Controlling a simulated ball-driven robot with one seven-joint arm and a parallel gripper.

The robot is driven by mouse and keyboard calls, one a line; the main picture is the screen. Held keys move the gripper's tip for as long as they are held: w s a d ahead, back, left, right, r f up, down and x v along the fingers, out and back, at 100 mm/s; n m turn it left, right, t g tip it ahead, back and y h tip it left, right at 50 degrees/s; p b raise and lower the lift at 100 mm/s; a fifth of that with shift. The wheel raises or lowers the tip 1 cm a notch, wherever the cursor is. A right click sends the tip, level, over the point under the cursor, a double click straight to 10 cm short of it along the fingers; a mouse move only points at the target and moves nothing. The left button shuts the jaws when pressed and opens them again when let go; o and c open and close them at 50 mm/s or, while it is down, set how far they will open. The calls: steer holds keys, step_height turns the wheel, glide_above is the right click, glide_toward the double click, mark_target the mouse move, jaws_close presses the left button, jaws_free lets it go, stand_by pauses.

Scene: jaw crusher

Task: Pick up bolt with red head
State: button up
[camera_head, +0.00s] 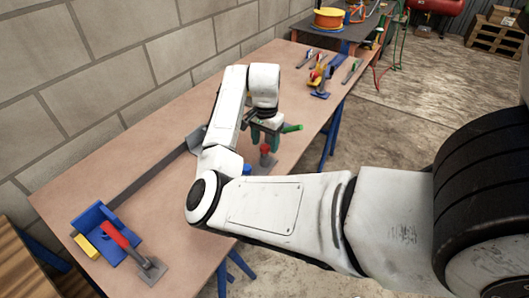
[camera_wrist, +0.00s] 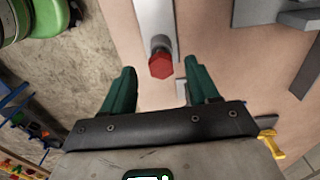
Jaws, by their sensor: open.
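The bolt with the red head (camera_wrist: 161,66) shows in the wrist view, with a hexagonal red head and a short grey shank against a pale grey strip. In the head view its red head (camera_head: 265,149) is just below my gripper, near the table's right edge. My gripper (camera_head: 264,139) has dark green fingers and is open and empty. In the wrist view my gripper (camera_wrist: 159,68) has one finger on each side of the line to the red head. I cannot tell the exact gap between fingertips and bolt.
The table (camera_head: 160,150) has a blue block (camera_head: 103,226) and a red-handled tool (camera_head: 130,249) at the near left. A bright green piece (camera_head: 292,128) and a blue piece (camera_head: 247,169) are close to my gripper. Several tools lie farther back. A block wall (camera_head: 120,80) runs along the left.

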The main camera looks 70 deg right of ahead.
mark_target(265, 146)
steer(key=shift+w+f, duration=0.1)
steer(key=shift+f, duration=1.6)
steer(key=shift+d, duration=0.1)
jaws_close()
